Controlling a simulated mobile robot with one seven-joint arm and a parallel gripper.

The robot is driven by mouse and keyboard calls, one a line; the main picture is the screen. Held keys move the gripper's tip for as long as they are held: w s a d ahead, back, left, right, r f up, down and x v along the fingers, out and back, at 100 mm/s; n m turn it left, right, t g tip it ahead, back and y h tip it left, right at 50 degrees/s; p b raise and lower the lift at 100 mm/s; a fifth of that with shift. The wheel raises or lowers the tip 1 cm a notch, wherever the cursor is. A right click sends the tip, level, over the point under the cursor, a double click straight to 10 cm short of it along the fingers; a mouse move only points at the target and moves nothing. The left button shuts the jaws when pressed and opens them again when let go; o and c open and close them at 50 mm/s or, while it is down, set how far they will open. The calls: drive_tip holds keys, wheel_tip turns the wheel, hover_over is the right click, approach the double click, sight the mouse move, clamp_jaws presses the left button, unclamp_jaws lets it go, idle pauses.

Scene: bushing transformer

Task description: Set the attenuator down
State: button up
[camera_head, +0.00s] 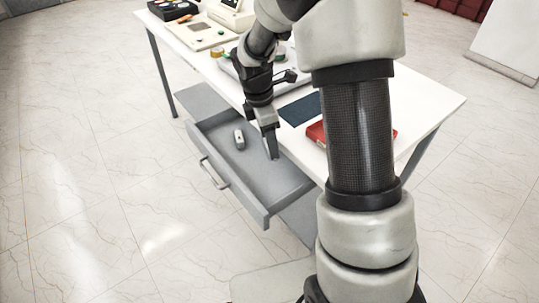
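My gripper (271,150) points down into an open grey drawer (219,164) under the white table. Its fingers are seen edge-on, so I cannot tell whether they are open or shut, or whether anything is between them. A small white and grey object (240,138) lies in the drawer, to the left of the gripper and apart from it. It may be the attenuator, but it is too small to identify surely.
The white table (425,104) holds a dark blue mat (300,109), a red item (316,133) partly hidden by my arm, and a beige device (202,33) at the far left. The drawer's handle (213,173) faces the clear tiled floor.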

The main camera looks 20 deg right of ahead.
drive_tip(key=n, duration=0.1)
drive_tip(key=w+f+n+b, duration=0.1)
drive_tip(key=n, duration=0.1)
drive_tip(key=shift+f+n+t, duration=0.2)
drive_tip(key=shift+n+t, duration=0.1)
drive_tip(key=shift+w+f, duration=0.1)
drive_tip(key=shift+f, duration=0.3)
drive_tip(key=shift+n, duration=0.3)
wheel_tip(320, 180, down, 9)
drive_tip(key=shift+f+b, duration=0.1)
drive_tip(key=shift+b, duration=0.75)
drive_tip(key=shift+f, duration=0.2)
drive_tip(key=o, duration=1.1)
drive_tip(key=shift+c, duration=0.2)
drive_tip(key=shift+r, duration=0.15)
